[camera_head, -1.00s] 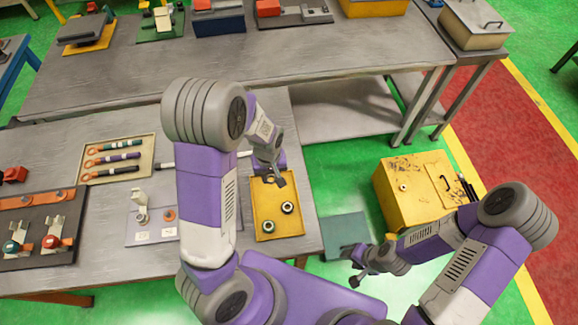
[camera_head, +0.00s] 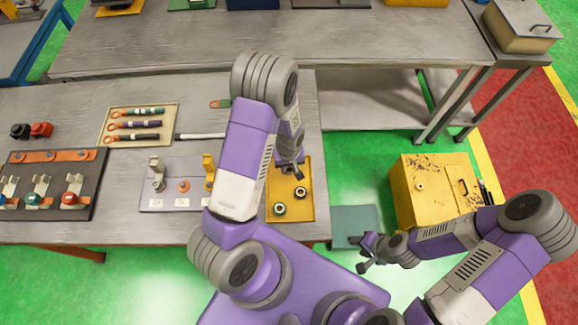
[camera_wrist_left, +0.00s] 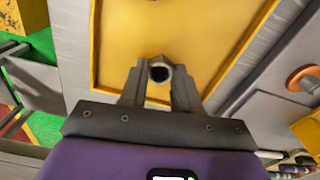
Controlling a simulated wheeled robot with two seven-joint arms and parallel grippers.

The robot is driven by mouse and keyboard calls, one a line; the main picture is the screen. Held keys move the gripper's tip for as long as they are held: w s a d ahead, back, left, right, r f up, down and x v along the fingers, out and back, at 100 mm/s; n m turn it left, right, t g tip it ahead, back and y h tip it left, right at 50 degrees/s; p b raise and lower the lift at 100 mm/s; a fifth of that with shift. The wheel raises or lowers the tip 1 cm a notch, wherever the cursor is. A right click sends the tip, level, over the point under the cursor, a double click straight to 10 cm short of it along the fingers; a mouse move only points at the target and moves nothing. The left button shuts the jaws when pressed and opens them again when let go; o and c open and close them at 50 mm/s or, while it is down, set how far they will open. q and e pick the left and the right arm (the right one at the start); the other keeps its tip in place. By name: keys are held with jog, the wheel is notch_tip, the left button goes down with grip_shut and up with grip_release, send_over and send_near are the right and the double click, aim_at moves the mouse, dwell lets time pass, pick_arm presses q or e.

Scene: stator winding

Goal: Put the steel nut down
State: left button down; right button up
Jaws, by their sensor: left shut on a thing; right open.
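The steel nut (camera_wrist_left: 160,70) is a small grey ring-shaped piece between the fingertips of my left gripper (camera_wrist_left: 158,82) in the left wrist view. The left gripper (camera_head: 298,172) is shut on it over the far part of the yellow tray (camera_head: 290,216). The tray floor (camera_wrist_left: 190,30) fills the wrist view beyond the nut. I cannot tell whether the nut touches it. My right gripper (camera_head: 368,254) is open and empty, off the table to the right.
A grey plate (camera_head: 165,195) with small fixtures stands left of the tray. A beige tray (camera_head: 138,125) holds several cable pieces behind it. A dark terminal board (camera_head: 50,180) is at far left. A yellow box (camera_head: 435,190) stands right of the table.

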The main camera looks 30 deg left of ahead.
pick_arm(q)
jog(key=shift+f, duration=0.15)
jog(key=c, duration=0.8)
grip_release()
jog(key=shift+r, duration=0.35)
notch_tip(320, 180, up, 12)
jog(key=p, duration=0.1)
jog(key=shift+f, duration=0.15)
